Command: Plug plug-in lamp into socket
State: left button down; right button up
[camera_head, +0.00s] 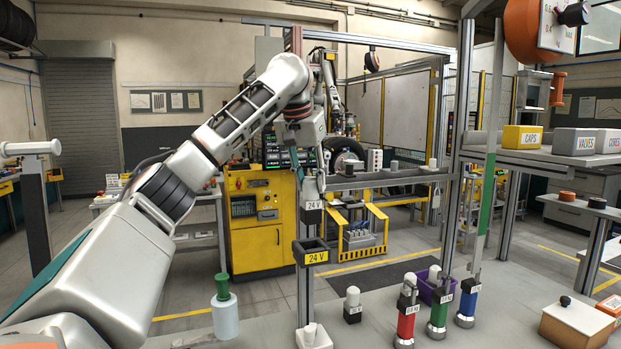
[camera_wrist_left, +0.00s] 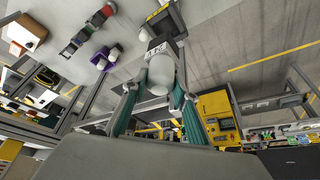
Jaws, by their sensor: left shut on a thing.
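My left gripper (camera_head: 313,192) is shut on the plug-in lamp (camera_head: 312,215), which has a black base with a white label reading 24 V. In the left wrist view the lamp's white dome (camera_wrist_left: 160,76) sits between the fingertips of the gripper (camera_wrist_left: 158,88). The lamp hangs upright, base down. Below it is the black socket (camera_head: 314,245) with a yellow 24 V label, on a post; it also shows in the left wrist view (camera_wrist_left: 164,14). In the head view a small gap shows between lamp base and socket. My right gripper is out of view.
Another white-domed lamp (camera_head: 352,306) stands on the bench right of the post. A green-topped bottle (camera_head: 224,310) is at left.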

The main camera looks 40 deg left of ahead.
aim_at(310, 215)
pick_arm(q)
jog(key=shift+f, duration=2.4)
jog(key=shift+f, duration=2.1)
jog(key=c, duration=1.5)
grip_release()
jog(key=v, duration=1.2)
